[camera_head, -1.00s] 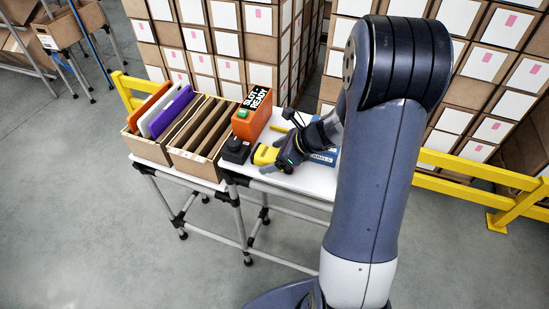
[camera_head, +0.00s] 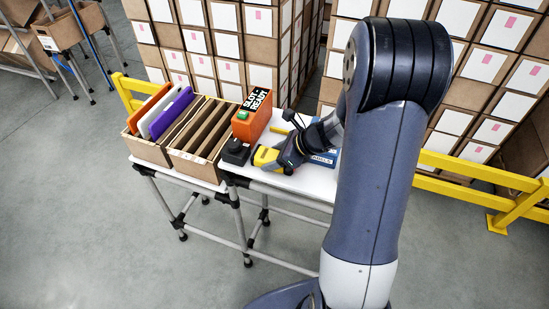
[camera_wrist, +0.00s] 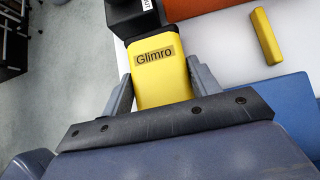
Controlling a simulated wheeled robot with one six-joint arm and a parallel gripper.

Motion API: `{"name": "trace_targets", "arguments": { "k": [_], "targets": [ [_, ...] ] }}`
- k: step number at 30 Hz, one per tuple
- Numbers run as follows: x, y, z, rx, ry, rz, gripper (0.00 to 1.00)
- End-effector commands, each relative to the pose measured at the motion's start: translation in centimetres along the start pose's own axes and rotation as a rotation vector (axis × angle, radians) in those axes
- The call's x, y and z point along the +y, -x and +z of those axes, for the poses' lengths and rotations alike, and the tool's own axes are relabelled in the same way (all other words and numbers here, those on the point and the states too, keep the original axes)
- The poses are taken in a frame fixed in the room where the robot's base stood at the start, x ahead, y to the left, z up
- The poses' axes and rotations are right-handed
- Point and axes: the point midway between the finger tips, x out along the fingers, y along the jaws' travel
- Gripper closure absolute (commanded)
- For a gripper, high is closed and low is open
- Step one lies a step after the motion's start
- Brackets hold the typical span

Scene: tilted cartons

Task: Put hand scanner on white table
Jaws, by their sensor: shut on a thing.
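The hand scanner appears to be the yellow body marked "Glimro" (camera_wrist: 160,60) in the wrist view, also seen in the head view (camera_head: 265,157). My gripper (camera_head: 277,156) has its grey fingers on both sides of it and is shut on it. In the wrist view the fingers (camera_wrist: 160,78) flank its near end. Its far end meets a black block (camera_wrist: 128,14); I cannot tell whether they are joined. The white table (camera_head: 312,182) lies below; whether the scanner touches its top is hidden.
The black block (camera_head: 236,151) and an orange "SLOT READY" box (camera_head: 251,115) stand at the table's left. A yellow bar (camera_wrist: 267,36) and a blue thing (camera_wrist: 285,105) lie to the right. A divided carton (camera_head: 190,165) stands farther left. The table's front strip is clear.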

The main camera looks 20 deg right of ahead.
Motion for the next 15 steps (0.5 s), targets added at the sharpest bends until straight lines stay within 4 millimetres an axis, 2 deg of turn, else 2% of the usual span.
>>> {"name": "trace_targets", "arguments": {
  "k": [8, 15],
  "targets": [
    [-0.1, 1.2, 1.3, -0.002, 0.004, -0.004, 0.76],
    [-0.1, 4.9, 4.9, -0.004, 0.007, -0.005, 0.76]
  ]
}}
